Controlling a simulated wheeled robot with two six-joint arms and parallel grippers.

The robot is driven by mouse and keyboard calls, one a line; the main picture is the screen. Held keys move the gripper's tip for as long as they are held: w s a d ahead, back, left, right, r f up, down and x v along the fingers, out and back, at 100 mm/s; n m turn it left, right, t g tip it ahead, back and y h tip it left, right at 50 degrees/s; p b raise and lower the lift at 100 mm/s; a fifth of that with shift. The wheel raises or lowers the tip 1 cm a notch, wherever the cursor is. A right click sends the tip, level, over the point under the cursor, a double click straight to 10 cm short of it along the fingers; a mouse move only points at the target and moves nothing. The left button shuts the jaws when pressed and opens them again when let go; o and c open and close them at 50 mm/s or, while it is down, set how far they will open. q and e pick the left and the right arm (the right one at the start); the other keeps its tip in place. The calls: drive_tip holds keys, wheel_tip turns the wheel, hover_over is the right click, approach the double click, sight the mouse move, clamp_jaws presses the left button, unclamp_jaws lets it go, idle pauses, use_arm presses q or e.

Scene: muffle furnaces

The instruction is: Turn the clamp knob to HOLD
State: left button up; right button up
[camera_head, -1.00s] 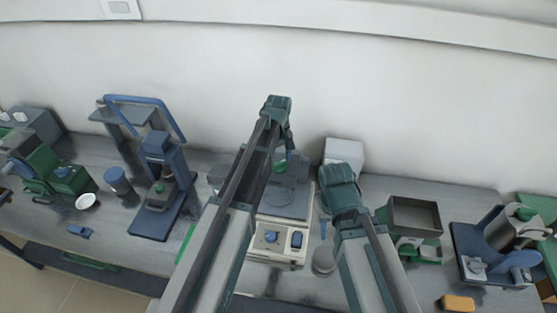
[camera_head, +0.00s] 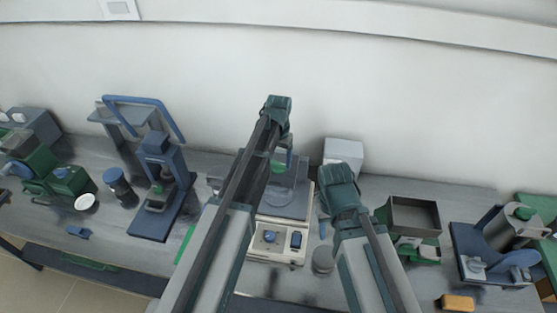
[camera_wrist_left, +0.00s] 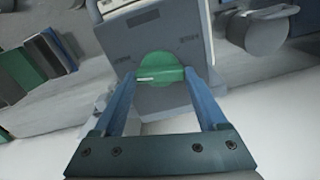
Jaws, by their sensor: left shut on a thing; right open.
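The green clamp knob (camera_wrist_left: 160,70) sits on a grey plate (camera_wrist_left: 140,35) in the left wrist view. A white line on it points to the picture's left. Small dark labels stand on the plate on either side, too small to read. My left gripper (camera_wrist_left: 160,76) is shut on the knob, one blue finger on each side. In the head view the grey plate (camera_head: 288,203) tops a cream-fronted device (camera_head: 277,240), and my left arm hides part of it. My right gripper (camera_head: 325,226) is open to the right of the device; its fingers are mostly hidden.
The device front has a blue dial (camera_head: 270,237) and a blue switch (camera_head: 296,240). A white box (camera_head: 344,152) stands behind. A grey open tray (camera_head: 415,217) is on the right, a blue press (camera_head: 160,190) on the left. A round grey lid (camera_head: 323,260) lies near my right arm.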

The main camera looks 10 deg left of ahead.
use_arm(q)
drive_tip(key=shift+m, duration=1.2)
drive_tip(key=o, duration=1.3)
drive_tip(key=shift+r, duration=0.1)
wheel_tip(320, 180, up, 14)
drive_tip(key=p, duration=1.3)
drive_tip(key=shift+f+p, duration=0.2)
drive_tip(key=shift+p, duration=0.2)
